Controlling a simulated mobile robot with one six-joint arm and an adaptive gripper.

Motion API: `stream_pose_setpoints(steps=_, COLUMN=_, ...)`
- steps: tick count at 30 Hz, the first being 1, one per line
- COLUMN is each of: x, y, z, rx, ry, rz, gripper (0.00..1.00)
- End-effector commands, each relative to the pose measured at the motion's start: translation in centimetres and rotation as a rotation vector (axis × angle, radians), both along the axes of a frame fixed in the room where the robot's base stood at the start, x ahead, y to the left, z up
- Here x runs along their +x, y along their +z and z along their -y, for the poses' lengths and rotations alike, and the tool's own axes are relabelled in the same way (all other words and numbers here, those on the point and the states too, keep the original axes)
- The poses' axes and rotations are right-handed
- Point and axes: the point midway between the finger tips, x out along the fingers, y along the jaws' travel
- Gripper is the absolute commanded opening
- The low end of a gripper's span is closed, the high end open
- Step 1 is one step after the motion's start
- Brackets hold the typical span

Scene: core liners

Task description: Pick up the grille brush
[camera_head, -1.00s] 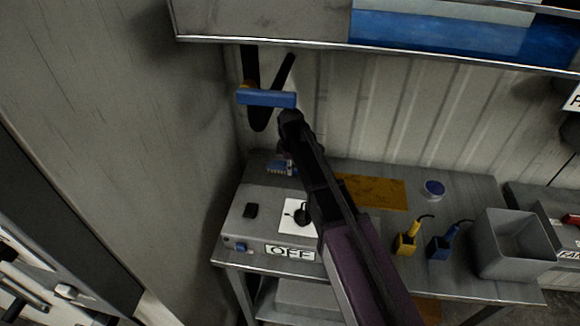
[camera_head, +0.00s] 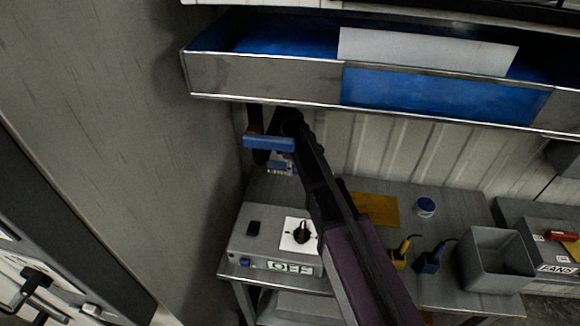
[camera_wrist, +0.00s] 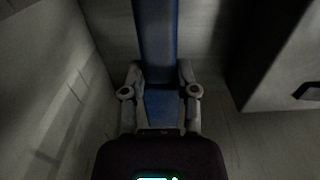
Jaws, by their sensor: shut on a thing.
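The grille brush is blue. In the wrist view its long flat blue handle (camera_wrist: 156,40) runs from between my fingers to the top edge. My gripper (camera_wrist: 160,97) is shut on it, with one grey finger on each side.
The bench holds a control box with an OFF label (camera_head: 290,267), an orange sheet (camera_head: 374,209), a round tub (camera_head: 425,207), yellow and blue tools, and a grey bin (camera_head: 497,262).

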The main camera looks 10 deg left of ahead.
Motion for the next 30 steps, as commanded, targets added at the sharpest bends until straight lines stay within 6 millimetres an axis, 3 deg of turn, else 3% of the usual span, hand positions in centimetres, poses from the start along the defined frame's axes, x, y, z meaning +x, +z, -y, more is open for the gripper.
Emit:
stream_pose_setpoints(steps=22, x=-0.01, y=0.53, z=-0.02, rx=0.0, ry=0.0, rz=0.0, gripper=0.0)
stream_pose_setpoints(steps=23, x=-0.01, y=0.53, z=-0.02, rx=0.0, ry=0.0, rz=0.0, gripper=0.36)
stream_pose_setpoints(steps=26, x=-0.01, y=0.53, z=-0.02, rx=0.0, ry=0.0, rz=0.0, gripper=0.06)
stream_pose_setpoints(steps=27, x=-0.01, y=0.53, z=-0.02, rx=0.0, ry=0.0, rz=0.0, gripper=0.01)
stream_pose_setpoints(steps=30, x=-0.01, y=0.53, z=-0.02, rx=0.0, ry=0.0, rz=0.0, gripper=0.01)
